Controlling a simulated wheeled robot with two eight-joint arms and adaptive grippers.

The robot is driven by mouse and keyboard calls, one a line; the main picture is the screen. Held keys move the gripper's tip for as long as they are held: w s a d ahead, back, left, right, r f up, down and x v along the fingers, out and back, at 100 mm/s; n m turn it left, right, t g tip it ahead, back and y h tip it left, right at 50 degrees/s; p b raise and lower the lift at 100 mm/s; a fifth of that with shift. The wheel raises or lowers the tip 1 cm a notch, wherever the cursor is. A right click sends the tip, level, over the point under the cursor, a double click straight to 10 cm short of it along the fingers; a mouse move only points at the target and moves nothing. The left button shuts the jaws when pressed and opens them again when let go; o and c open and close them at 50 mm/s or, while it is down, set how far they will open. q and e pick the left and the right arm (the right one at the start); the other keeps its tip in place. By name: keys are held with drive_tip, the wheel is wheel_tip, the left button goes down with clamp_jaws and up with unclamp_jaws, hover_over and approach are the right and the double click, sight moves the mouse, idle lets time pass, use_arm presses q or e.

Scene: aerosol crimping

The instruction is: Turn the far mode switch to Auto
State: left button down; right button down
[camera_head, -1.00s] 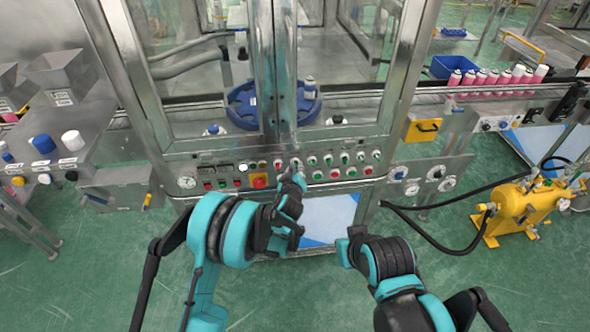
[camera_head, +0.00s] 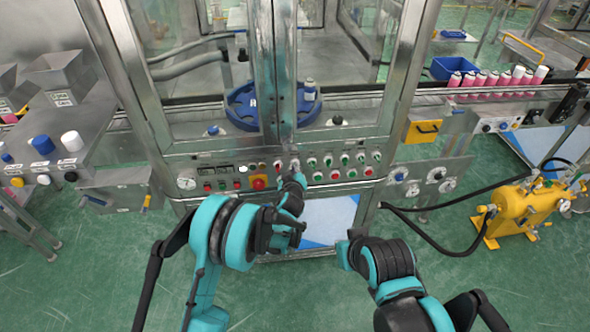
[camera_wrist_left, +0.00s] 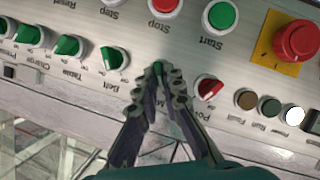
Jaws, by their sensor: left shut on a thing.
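My left gripper (camera_wrist_left: 160,85) is shut on a small knob between its fingertips in the left wrist view. The fingers hide most of this knob and its label, of which an "M" shows, so its setting cannot be read. It sits in the switch row between the red Power switch (camera_wrist_left: 209,88) and the green Belt switch (camera_wrist_left: 112,58). In the head view the left gripper (camera_head: 297,178) reaches the control panel (camera_head: 232,172) from below, right of the emergency stop. My right arm is at the lower right of the head view; its fingers are not visible.
A red emergency stop (camera_wrist_left: 297,40) on a yellow plate, a green Start button (camera_wrist_left: 221,16) and a red Stop button (camera_wrist_left: 163,5) lie close to the fingers. Glass doors stand above the panel. A yellow tank (camera_head: 525,203) stands on the floor at the right.

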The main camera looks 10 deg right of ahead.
use_arm(q)
drive_tip(key=m+y+b, duration=0.2)
drive_tip(key=m, duration=0.2)
drive_tip(key=d+m+y+b, duration=0.1)
drive_tip(key=m+y, duration=0.2)
drive_tip(key=shift+m+b, duration=0.4)
idle(0.3)
drive_tip(key=shift+y, duration=0.3)
drive_tip(key=c, duration=1.7)
unclamp_jaws()
wheel_tip(320, 180, up, 10)
